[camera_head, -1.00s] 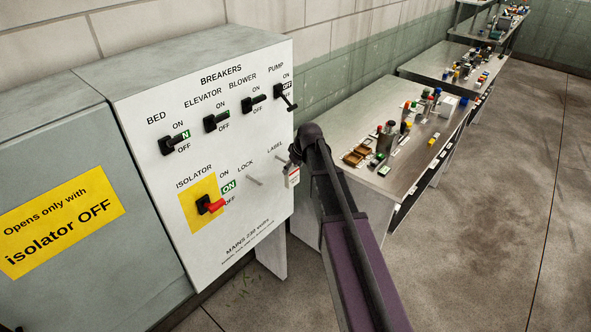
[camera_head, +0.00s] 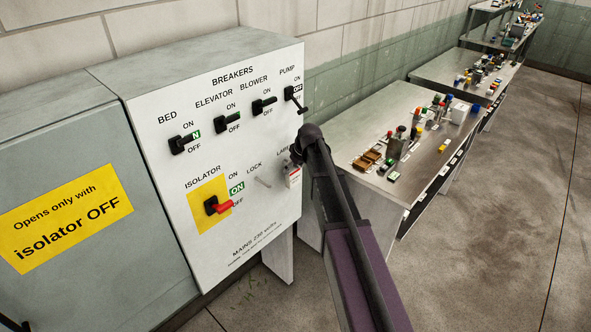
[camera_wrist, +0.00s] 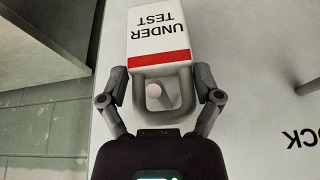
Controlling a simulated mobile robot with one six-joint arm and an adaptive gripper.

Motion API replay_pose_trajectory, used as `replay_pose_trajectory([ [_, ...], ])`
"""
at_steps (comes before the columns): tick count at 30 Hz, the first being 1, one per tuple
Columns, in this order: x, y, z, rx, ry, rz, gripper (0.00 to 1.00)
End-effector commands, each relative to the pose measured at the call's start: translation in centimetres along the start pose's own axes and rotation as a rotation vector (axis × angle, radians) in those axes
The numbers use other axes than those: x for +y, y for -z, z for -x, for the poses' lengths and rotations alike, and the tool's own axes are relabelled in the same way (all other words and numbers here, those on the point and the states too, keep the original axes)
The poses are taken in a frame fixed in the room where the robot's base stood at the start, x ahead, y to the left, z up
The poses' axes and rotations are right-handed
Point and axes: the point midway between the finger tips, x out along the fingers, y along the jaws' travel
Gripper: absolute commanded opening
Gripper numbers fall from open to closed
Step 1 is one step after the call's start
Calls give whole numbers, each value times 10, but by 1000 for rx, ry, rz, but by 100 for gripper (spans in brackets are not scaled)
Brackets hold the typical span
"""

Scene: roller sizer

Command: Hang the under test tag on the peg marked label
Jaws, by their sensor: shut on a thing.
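The under test tag (camera_wrist: 158,28) is a white tag with a red band and a grey loop, near the panel face. It also shows in the head view (camera_head: 293,178). My gripper (camera_wrist: 162,84) is shut on the tag's loop, a finger on each side; in the head view it is a dark shape (camera_head: 298,155). In the wrist view a pale round peg (camera_wrist: 156,91) shows inside the loop opening, lined up with it. I cannot tell whether the peg passes through the loop. In the head view my gripper covers part of the word LABEL and hides that peg.
The lock peg (camera_head: 263,181) sticks out bare to the left of the label place. The red isolator handle (camera_head: 219,207) and the pump breaker lever (camera_head: 297,99) also stick out from the panel. A bench (camera_head: 373,128) with small parts stands to the right.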

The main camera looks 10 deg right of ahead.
Motion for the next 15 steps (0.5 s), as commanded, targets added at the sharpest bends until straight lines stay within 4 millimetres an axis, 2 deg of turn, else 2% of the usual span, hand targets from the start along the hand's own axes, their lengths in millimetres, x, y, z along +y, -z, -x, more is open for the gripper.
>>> replay_pose_trajectory([
  [15, 0, 2, -6, 0, 0, 0, 22],
])
